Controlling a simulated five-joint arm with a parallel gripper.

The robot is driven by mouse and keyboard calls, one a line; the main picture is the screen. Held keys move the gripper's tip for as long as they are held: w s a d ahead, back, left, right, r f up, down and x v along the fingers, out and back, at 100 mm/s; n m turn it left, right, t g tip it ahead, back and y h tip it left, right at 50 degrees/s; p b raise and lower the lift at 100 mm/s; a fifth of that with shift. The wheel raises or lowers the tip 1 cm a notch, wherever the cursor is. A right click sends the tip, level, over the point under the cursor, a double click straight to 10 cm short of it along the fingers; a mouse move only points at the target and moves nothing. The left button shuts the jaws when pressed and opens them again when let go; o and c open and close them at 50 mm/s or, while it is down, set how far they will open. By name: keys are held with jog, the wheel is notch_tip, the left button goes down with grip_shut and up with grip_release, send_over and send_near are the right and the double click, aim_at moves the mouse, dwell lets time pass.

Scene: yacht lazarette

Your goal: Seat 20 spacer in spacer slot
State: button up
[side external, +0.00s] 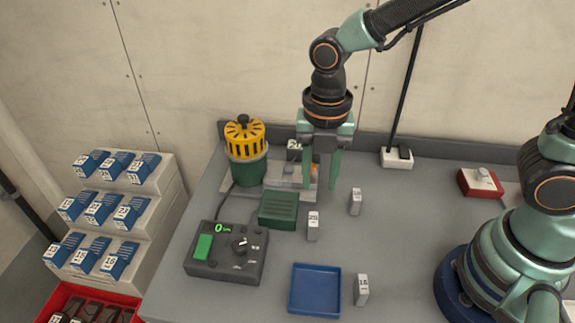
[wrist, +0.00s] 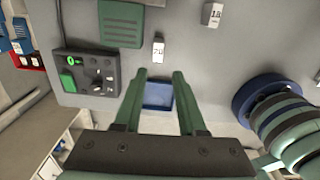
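A pale grey spacer block (side external: 313,227) with a label that seems to read 20 stands upright on the bench, right of the green ribbed box. It also shows in the wrist view (wrist: 158,50), beyond my fingertips. My gripper (side external: 322,184) points down over the back of the bench, its two green fingers apart. Behind and left of the fingers is a grey fixture (side external: 283,183) with a small orange part and a numbered plate. My fingers partly cover it, and I cannot make out the slot.
Two similar blocks stand at right (side external: 355,202) and front (side external: 361,290). A blue tray (side external: 315,310), control box (side external: 226,250), green ribbed box (side external: 278,210) and yellow-topped green canister (side external: 246,150) stand around. A red box (side external: 480,183) is at right. The bench between is clear.

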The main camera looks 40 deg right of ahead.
send_over(314, 217)
jog(key=f, duration=0.6)
jog(key=shift+s+a+f, duration=0.1)
jog(key=shift+s+f, duration=0.2)
jog(key=shift+f, duration=0.05)
jog(key=shift+w+f, duration=0.15)
jog(key=shift+f, duration=1.2)
jog(key=shift+w+f, duration=0.15)
jog(key=shift+f, duration=1.15)
grip_shut()
